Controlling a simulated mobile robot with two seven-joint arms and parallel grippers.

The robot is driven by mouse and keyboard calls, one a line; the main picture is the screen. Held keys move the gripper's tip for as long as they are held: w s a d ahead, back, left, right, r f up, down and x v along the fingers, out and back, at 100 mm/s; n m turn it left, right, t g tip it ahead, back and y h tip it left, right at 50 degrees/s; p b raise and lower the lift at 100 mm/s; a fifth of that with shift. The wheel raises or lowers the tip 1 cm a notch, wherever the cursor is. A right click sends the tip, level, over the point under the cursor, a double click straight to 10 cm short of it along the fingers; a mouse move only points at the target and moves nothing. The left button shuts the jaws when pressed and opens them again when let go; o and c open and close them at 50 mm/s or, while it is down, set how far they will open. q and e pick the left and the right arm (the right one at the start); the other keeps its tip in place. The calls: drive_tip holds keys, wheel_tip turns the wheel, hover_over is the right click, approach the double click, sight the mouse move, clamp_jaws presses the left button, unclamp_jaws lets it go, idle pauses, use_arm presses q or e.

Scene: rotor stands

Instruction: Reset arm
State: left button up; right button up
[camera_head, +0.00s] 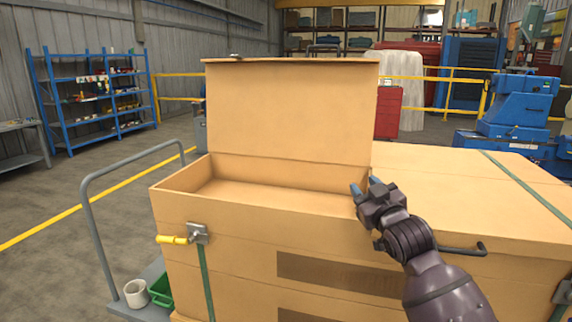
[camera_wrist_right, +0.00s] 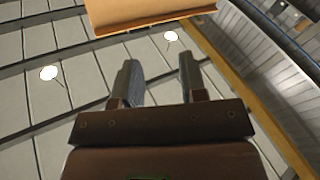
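My right gripper (camera_head: 366,189) is raised at the front right corner of the open compartment of a large tan crate (camera_head: 230,250). In the right wrist view its two fingers (camera_wrist_right: 158,82) stand apart with nothing between them, pointing up toward the ceiling. The crate's lid (camera_head: 290,108) stands upright at the back of the compartment. The edge of a tan panel (camera_wrist_right: 150,15), which looks like the lid, shows at the top of the right wrist view. The visible part of the compartment looks empty. My left gripper is in neither view.
A yellow-handled latch (camera_head: 175,240) sits on the crate's front. A grey cart rail (camera_head: 95,230) stands at the left, with a white cup (camera_head: 136,293) and a green bin (camera_head: 160,290) on the cart. A closed crate top (camera_head: 465,190) lies right of the compartment. The floor at left is clear.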

drive_tip(key=s+d+f+m+g+h, duration=0.1)
drive_tip(key=s+d+f, duration=0.1)
drive_tip(key=s+f, duration=0.75)
drive_tip(key=s+d+f+m+g+h, duration=0.1)
drive_tip(key=s+d+f+m+g, duration=0.15)
drive_tip(key=s+f, duration=0.75)
drive_tip(key=s+d+f+m+g+h, duration=0.1)
drive_tip(key=s+d+f+g, duration=0.1)
drive_tip(key=s+f, duration=0.8)
drive_tip(key=s+d+f+m+g+h, duration=0.1)
drive_tip(key=s+d+f+g+h, duration=0.1)
drive_tip(key=s+f, duration=0.9)
drive_tip(key=shift+s+d+f+g, duration=0.25)
drive_tip(key=shift+d+f+g, duration=0.1)
drive_tip(key=shift+d, duration=0.15)
